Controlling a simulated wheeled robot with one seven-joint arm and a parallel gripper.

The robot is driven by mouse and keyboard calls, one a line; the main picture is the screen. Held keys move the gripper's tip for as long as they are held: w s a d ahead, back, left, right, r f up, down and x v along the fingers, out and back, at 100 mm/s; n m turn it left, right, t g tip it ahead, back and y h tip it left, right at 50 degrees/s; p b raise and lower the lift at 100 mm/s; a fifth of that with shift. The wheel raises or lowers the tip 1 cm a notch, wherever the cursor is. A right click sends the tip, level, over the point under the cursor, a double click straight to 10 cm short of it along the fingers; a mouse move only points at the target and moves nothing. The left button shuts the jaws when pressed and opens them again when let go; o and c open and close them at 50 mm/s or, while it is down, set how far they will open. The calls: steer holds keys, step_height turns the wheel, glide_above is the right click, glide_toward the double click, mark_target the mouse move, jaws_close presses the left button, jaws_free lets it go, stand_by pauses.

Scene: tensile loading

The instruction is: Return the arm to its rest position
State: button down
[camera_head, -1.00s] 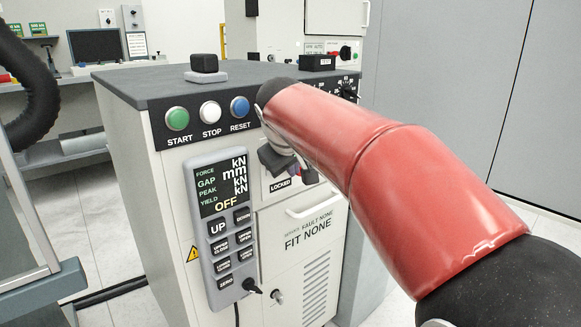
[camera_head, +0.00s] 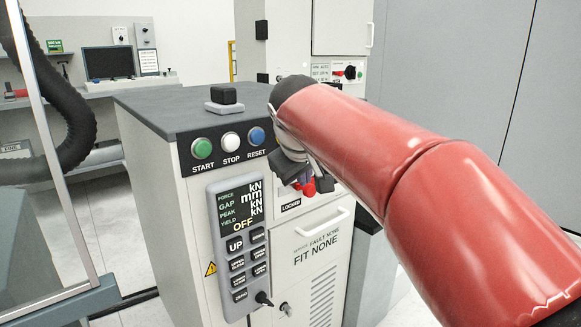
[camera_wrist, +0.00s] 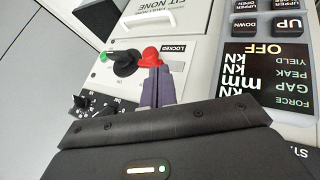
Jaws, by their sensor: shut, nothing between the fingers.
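My red arm (camera_head: 390,150) reaches across the head view from the lower right to the front of a white control cabinet. My gripper (camera_wrist: 157,86) is shut and empty in the wrist view, its fingertips just in front of a red knob (camera_wrist: 151,57) by the LOCKED label. I cannot tell whether they touch it. In the head view the gripper is partly hidden behind the arm, and the red knob (camera_head: 325,184) shows beside it.
The cabinet carries START (camera_head: 202,148), STOP and RESET buttons and a grey handheld panel (camera_head: 238,245) reading OFF. A black rotary switch (camera_wrist: 125,63) sits beside the red knob. A clear guard frame (camera_head: 62,165) and black hose stand at left. A grey wall is at right.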

steer(key=s+d+f+m+g, duration=0.1)
steer(key=s+d+f+m, duration=0.2)
steer(key=s+f, duration=0.6)
steer(key=s+d+f+m+g+y, duration=0.1)
steer(key=s+d+f+m, duration=0.2)
steer(key=s, duration=1.4)
steer(key=d+f, duration=0.3)
steer(key=f, duration=0.4)
steer(key=shift+s, duration=0.25)
